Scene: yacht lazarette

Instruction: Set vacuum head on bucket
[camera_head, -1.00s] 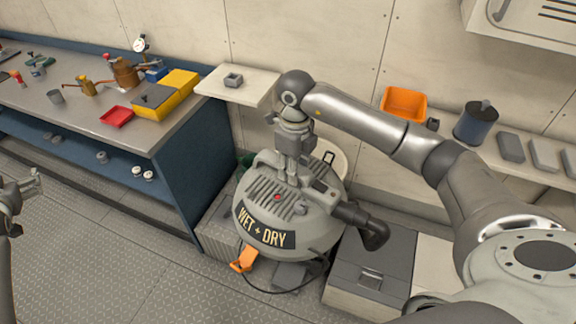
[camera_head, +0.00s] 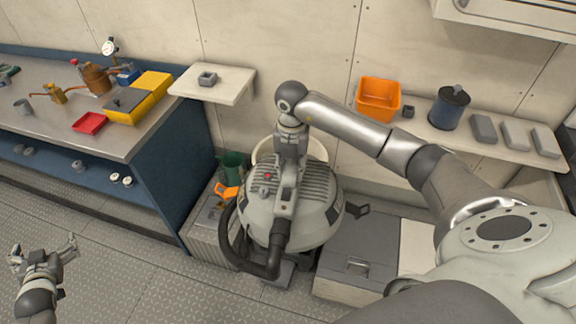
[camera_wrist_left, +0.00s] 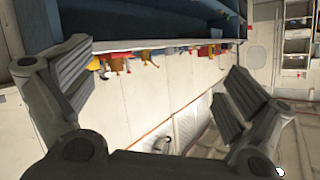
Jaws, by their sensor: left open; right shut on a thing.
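The vacuum head (camera_head: 315,220) is a large grey dome with ribbed vents, a red button and a dark hose elbow bending down at its front left. My right gripper (camera_head: 288,180) is shut on its top and holds it from above. A cream round rim (camera_head: 322,148), perhaps the bucket, shows behind the head; most of it is hidden, and I cannot tell whether they touch. My left gripper (camera_head: 43,249) is open and empty above the floor at lower left; its spread fingers also show in the left wrist view (camera_wrist_left: 160,95).
A workbench (camera_head: 150,145) with tools, a red tray and a yellow box stands left. A grey chest (camera_head: 365,250) is right of the head. A green jug (camera_head: 232,164) and orange piece (camera_head: 227,191) sit left of it. A wall shelf holds an orange bin (camera_head: 378,98).

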